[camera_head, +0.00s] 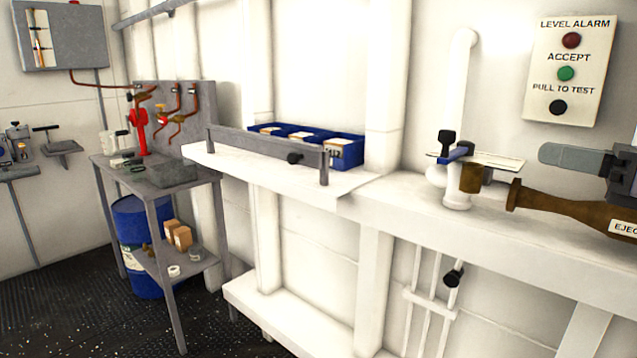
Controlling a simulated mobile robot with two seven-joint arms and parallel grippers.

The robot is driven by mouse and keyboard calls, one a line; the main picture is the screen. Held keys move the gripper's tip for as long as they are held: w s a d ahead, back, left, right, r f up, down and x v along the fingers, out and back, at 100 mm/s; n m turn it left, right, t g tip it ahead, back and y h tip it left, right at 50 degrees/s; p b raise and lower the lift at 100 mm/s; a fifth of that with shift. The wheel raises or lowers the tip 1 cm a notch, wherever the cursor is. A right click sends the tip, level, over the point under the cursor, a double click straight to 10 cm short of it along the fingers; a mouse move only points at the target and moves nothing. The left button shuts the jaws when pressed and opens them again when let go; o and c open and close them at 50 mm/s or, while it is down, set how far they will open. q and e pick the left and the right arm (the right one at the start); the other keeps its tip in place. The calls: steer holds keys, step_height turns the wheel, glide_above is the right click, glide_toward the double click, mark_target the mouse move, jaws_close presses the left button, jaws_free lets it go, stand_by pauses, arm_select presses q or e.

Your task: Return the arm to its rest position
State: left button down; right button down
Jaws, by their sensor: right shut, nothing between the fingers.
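My right gripper (548,155) comes in from the right edge. Its grey fingers are shut together, point left and hold nothing. It shows in front of the white wall, just above the brown ejector body (560,205) in the picture. I cannot tell how far apart the two are. The dark grey gripper body is cut off by the right edge, and the rest of the right arm is out of view. My left gripper and left arm do not show.
A valve fitting with a flat plate (497,160) stands left of the ejector on the white ledge (480,217). A railed shelf holds blue bins (345,152). A grey workbench (111,172) and blue drum (139,222) stand left. An alarm panel (545,103) hangs above. Dark floor lies lower left.

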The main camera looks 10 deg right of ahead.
steer(key=w+a+f+m+t+y, duration=0.1)
steer(key=a+f+m+t+y, duration=0.1)
steer(key=a+f+m+t, duration=0.3)
steer(key=s+d+f+m+g+h, duration=0.1)
steer(key=s+f+m+g+h, duration=0.1)
steer(key=f+m+h, duration=0.95)
steer(key=s+d+f+m+g+h, duration=0.15)
steer(key=f+m+h, duration=0.45)
steer(key=f+m, duration=1)
steer(key=s+a+f+m+g+y, duration=0.2)
steer(key=s+a+f+m+g, duration=0.35)
steer(key=s, duration=0.55)
steer(key=s+a+f+m+g+y, duration=0.2)
steer(key=s+a+f+m+g, duration=0.1)
steer(key=s+a+f+g, duration=0.65)
steer(key=w+t+p, duration=0.1)
steer(key=t+p, duration=0.2)
steer(key=w+r+t+y+p, duration=0.1)
steer(key=w+t+p, duration=0.1)
steer(key=t+p, duration=0.1)
steer(key=w+t+y+p, duration=0.1)
steer(key=w+t+p, duration=0.1)
steer(key=t+p, duration=0.1)
steer(key=shift+a+r+t, duration=0.15)
steer(key=shift+r+t, duration=0.1)
steer(key=shift+t, duration=0.2)
